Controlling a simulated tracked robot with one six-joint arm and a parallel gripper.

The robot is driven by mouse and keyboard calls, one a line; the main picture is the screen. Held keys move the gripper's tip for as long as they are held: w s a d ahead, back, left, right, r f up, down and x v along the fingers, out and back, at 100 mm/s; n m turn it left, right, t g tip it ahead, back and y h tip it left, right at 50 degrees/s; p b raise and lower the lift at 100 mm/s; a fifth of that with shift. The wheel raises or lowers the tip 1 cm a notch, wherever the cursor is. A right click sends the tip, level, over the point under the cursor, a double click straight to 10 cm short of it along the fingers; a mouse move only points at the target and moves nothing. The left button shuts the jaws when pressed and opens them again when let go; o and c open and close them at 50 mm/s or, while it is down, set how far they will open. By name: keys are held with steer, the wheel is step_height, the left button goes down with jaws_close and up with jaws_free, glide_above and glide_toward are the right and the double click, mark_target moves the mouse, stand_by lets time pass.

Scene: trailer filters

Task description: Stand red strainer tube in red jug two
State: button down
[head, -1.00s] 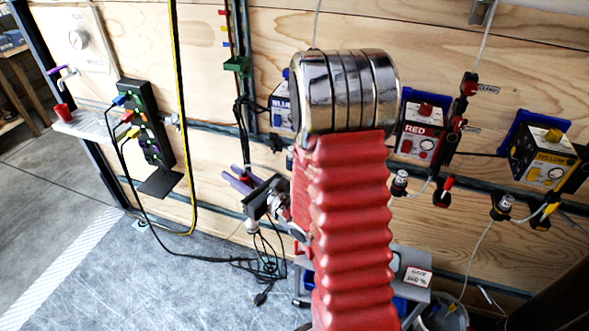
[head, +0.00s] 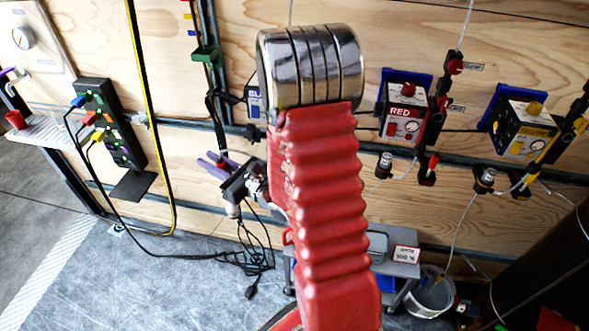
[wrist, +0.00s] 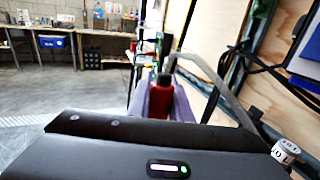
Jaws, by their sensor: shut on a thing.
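My gripper (head: 212,169) has purple fingers, seen small and from behind in the head view, left of my red ribbed arm. In the wrist view, the purple fingers (wrist: 158,104) are shut on a red cylinder with a dark top (wrist: 159,98), which looks like the red strainer tube. A bent grey tube (wrist: 205,68) runs from near its top to the right; I cannot tell whether they are joined. The held piece is too small to make out in the head view. I cannot pick out red jug two for sure; my arm hides part of the low grey cart (head: 397,268).
A red-labelled pump box (head: 405,122) and a yellow one (head: 525,128) hang on the wooden wall. A bucket (head: 432,296) stands right of the cart. A black power strip (head: 112,125) and loose cables (head: 230,257) are left. Grey floor (head: 130,290) is open at lower left.

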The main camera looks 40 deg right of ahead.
steer(key=s+d+f+m+h, duration=0.2)
steer(key=d+f, duration=0.4)
steer(key=d, duration=0.5)
steer(key=s+d+f+m+h, duration=0.2)
steer(key=s+d+f+h, duration=0.3)
steer(key=d, duration=0.7)
steer(key=shift+s+d+f+m+h, duration=0.15)
steer(key=shift+d+f+m+h, duration=0.2)
steer(key=shift+f, duration=0.55)
steer(key=shift+a+f, duration=0.1)
steer(key=shift+f, duration=0.05)
step_height(320, 180, down, 15)
steer(key=shift+f, duration=0.85)
stand_by(1.4)
steer(key=c, duration=1.5)
jaws_free()
steer(key=shift+c, duration=0.2)
steer(key=shift+s, duration=0.1)
steer(key=s+a, duration=0.1)
steer(key=s, duration=1.2)
steer(key=shift+s+a, duration=0.25)
steer(key=shift+a, duration=0.1)
